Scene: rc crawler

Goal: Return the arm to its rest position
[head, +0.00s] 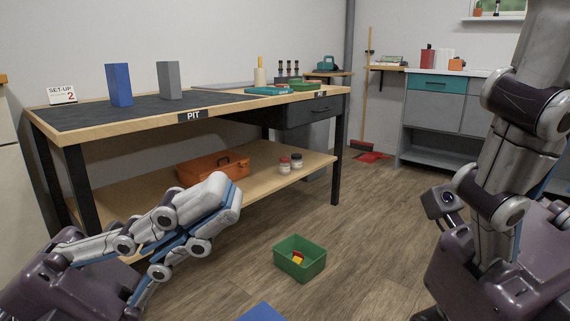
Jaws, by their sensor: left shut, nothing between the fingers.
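My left gripper (222,198) reaches in from the lower left. Its fingers are together, shut and empty, pointing up and right in front of the bench's lower shelf. My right gripper (515,150) stands upright and large at the right edge, close to the camera. Its fingertips run out of the top of the picture, so whether it is open or shut does not show.
A workbench (150,118) carries a blue block (118,85) and a grey block (169,80). An orange toolbox (195,170) sits on its shelf. A green bin (300,268) with small red and yellow pieces stands on the floor.

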